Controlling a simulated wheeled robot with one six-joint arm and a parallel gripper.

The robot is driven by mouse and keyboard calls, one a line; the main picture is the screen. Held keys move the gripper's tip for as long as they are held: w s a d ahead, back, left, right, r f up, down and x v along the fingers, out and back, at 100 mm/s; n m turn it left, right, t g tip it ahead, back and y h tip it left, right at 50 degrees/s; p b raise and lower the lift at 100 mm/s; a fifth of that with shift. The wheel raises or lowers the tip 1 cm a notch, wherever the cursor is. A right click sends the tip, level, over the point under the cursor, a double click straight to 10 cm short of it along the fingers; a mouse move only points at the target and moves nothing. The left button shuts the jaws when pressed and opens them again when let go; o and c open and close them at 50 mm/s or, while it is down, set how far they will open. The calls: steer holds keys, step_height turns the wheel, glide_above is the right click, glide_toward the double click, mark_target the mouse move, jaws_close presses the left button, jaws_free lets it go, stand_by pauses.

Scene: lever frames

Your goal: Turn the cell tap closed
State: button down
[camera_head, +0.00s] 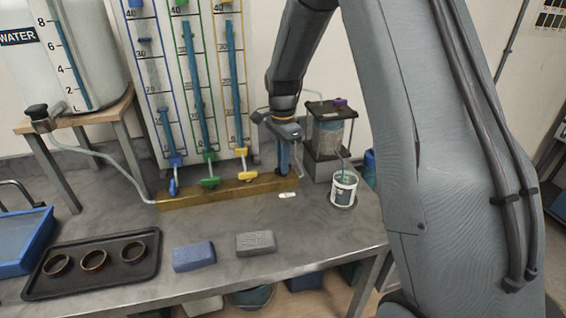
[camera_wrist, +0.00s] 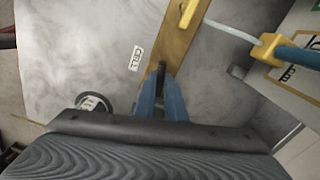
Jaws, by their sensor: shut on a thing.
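My gripper (camera_head: 284,170) points down at the right end of the wooden rail (camera_head: 180,201), with its blue fingers close together.
Blue (camera_head: 174,184), green (camera_head: 210,182) and yellow (camera_head: 247,176) taps stand along the rail to the left. A white cup (camera_head: 343,190) stands close on the right, below the cell container (camera_head: 329,135). Two sponge-like blocks (camera_head: 194,257) and a dark tray (camera_head: 95,282) lie in front.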

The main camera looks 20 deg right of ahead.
steer(key=shift+r+m, duration=0.1)
steer(key=shift+m, duration=1.1)
steer(key=c, duration=1.8)
jaws_free()
steer(key=shift+r+b, duration=1.1)
steer(key=shift+r, duration=2.75)
steer(key=s+f+n, duration=0.2)
steer(key=s+n, duration=0.4)
steer(key=s, duration=0.2)
steer(key=s+f+n+t, duration=0.1)
steer(key=s+f+n, duration=0.1)
steer(key=s+n, duration=0.4)
steer(key=s+f+n, duration=0.1)
steer(key=s+n, duration=0.4)
steer(key=s, duration=0.6)
steer(key=shift+s+f+n, duration=0.1)
steer(key=shift+f+n, duration=0.3)
